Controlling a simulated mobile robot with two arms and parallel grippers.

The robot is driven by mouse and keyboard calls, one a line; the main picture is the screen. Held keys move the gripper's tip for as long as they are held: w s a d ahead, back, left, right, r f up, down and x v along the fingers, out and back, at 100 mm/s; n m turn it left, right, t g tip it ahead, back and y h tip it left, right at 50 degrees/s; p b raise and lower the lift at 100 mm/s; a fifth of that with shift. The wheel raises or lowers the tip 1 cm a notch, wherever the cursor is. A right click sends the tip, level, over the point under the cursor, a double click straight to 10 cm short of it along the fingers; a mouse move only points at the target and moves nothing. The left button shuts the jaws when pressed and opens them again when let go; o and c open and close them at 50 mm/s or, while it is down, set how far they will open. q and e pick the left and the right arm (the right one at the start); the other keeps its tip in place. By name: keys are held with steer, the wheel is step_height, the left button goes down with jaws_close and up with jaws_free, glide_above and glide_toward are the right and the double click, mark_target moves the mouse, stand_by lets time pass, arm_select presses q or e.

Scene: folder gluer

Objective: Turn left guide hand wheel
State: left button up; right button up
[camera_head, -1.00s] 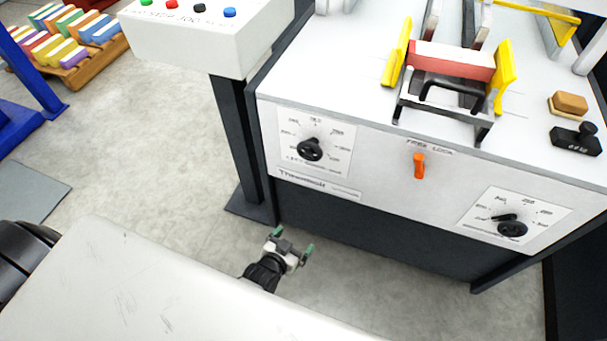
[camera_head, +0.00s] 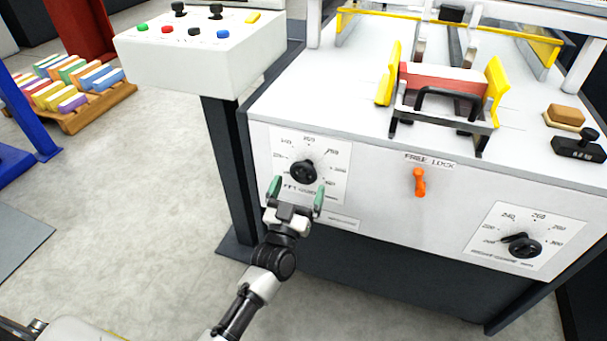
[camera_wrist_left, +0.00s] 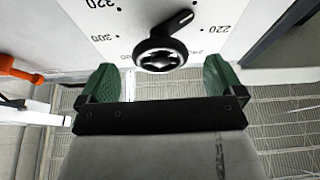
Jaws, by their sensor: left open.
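The left guide hand wheel (camera_head: 303,172) is a black knob with a crank handle on a white dial plate at the left of the machine's front face. In the left wrist view the wheel (camera_wrist_left: 160,52) sits just beyond the fingertips, midway between them, with its handle pointing to the upper right. My left gripper (camera_head: 297,194) is open, with green fingers spread just below the wheel in the head view. It also shows in the left wrist view (camera_wrist_left: 160,82), with nothing between the fingers. My right gripper is not in view.
An orange lock lever (camera_head: 419,182) is on the same face, right of the wheel. A second dial with a black wheel (camera_head: 525,247) is at the lower right. A white button box (camera_head: 200,58) on a dark post stands to the left.

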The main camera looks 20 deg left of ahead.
mark_target(302, 178)
arm_select(q)
steer(key=x, duration=0.4)
steer(key=shift+w, duration=0.2)
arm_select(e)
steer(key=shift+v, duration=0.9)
arm_select(q)
steer(key=shift+c, duration=0.3)
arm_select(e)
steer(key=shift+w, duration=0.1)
arm_select(q)
steer(key=c, duration=0.9)
steer(key=shift+o, duration=0.2)
steer(key=shift+n+y, duration=0.4)
steer(key=shift+n, duration=0.5)
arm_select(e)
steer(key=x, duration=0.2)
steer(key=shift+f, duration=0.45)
arm_select(q)
steer(key=o, duration=0.9)
